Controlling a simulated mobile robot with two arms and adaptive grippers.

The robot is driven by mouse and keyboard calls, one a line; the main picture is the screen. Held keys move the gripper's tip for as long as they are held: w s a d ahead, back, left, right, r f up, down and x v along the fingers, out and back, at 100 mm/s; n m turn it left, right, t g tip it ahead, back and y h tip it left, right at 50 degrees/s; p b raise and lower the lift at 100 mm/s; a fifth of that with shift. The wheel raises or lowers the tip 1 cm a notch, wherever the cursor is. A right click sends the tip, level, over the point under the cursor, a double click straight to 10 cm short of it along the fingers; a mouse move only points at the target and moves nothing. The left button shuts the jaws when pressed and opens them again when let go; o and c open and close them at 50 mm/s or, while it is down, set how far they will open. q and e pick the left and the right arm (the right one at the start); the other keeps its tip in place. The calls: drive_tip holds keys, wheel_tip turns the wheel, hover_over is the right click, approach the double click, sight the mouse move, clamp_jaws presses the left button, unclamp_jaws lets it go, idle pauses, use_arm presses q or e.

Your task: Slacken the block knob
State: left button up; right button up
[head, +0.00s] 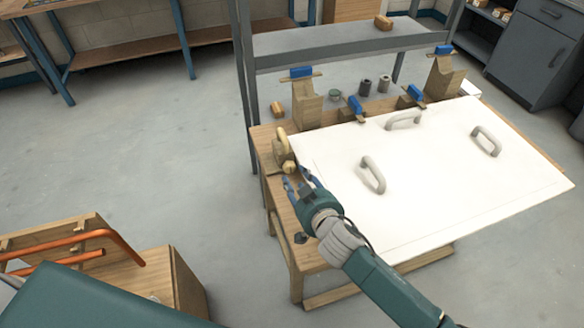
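A wooden block (280,154) stands at the left corner of the wooden table. A small pale, rounded knob (289,166) shows on its near side. My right gripper (293,178) is just in front of the knob, its blue fingers pointing toward it. The fingers look apart, with a gap between them. I cannot tell whether they touch the knob. My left gripper is not in view.
A large white panel (430,205) with several grey handles covers most of the table, right beside my gripper. Wooden posts with blue clamps (307,105) line the back. A small dark fitting (300,238) sits at the left edge. Open floor lies left.

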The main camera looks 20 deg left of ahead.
sight(291, 169)
drive_tip(key=x, duration=0.5)
drive_tip(key=shift+d+f, duration=0.1)
drive_tip(key=shift+d, duration=0.05)
drive_tip(key=shift+b+x, duration=0.3)
drive_tip(key=shift+x, duration=0.9)
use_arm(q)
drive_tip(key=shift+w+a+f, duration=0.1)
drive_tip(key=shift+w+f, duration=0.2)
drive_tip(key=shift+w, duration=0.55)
use_arm(e)
drive_tip(key=shift+w, duration=0.1)
